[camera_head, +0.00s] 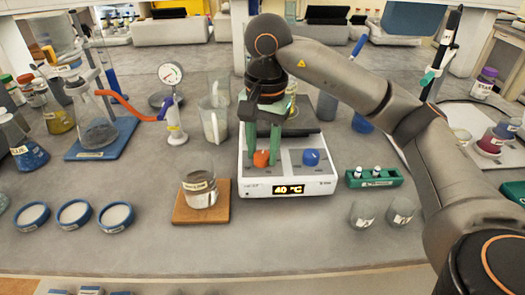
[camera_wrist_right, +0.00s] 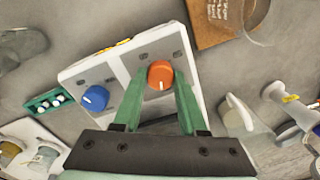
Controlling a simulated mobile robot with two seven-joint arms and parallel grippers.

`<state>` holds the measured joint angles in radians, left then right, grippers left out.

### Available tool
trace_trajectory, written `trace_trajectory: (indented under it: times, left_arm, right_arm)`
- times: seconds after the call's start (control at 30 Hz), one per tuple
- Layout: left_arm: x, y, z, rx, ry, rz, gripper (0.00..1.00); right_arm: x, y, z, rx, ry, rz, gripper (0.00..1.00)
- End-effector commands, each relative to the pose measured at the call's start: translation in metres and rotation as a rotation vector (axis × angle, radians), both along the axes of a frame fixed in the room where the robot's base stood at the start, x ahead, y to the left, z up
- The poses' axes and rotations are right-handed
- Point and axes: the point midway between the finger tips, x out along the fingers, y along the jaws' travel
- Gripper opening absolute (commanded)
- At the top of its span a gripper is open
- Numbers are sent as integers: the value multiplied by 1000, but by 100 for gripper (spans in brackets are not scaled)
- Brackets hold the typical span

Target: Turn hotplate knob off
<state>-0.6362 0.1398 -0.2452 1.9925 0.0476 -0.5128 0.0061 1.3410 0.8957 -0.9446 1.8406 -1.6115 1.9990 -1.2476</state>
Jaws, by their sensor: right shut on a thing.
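The white hotplate (camera_head: 318,180) stands on the grey bench, and its front display (camera_head: 288,189) reads 40 °C. An orange knob (camera_head: 261,158) is on the left of its control panel and a blue knob (camera_head: 311,157) on the right. My right gripper (camera_head: 262,163) points down with its green fingers on either side of the orange knob, shut on it. In the right wrist view the orange knob (camera_wrist_right: 160,75) lies between the fingertips, with its white mark toward the gripper; the blue knob (camera_wrist_right: 95,98) is clear of them. My left gripper is out of view.
A labelled beaker (camera_head: 200,190) stands on a wooden board (camera_head: 185,216) left of the hotplate. A green vial rack (camera_head: 375,181) and two small glass beakers (camera_head: 363,215) are to the right. Bare bench lies in front.

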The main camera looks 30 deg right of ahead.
Motion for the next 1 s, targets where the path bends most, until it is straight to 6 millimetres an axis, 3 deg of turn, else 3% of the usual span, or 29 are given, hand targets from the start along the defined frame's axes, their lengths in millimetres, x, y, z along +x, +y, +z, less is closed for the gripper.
trace_trajectory:
  times: [0.4,1.0]
  left_arm:
    - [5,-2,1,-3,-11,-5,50]
    - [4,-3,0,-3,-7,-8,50]
  right_arm:
    - [1,0,1,3,-4,228,0]
    - [1,0,2,2,-5,277,0]
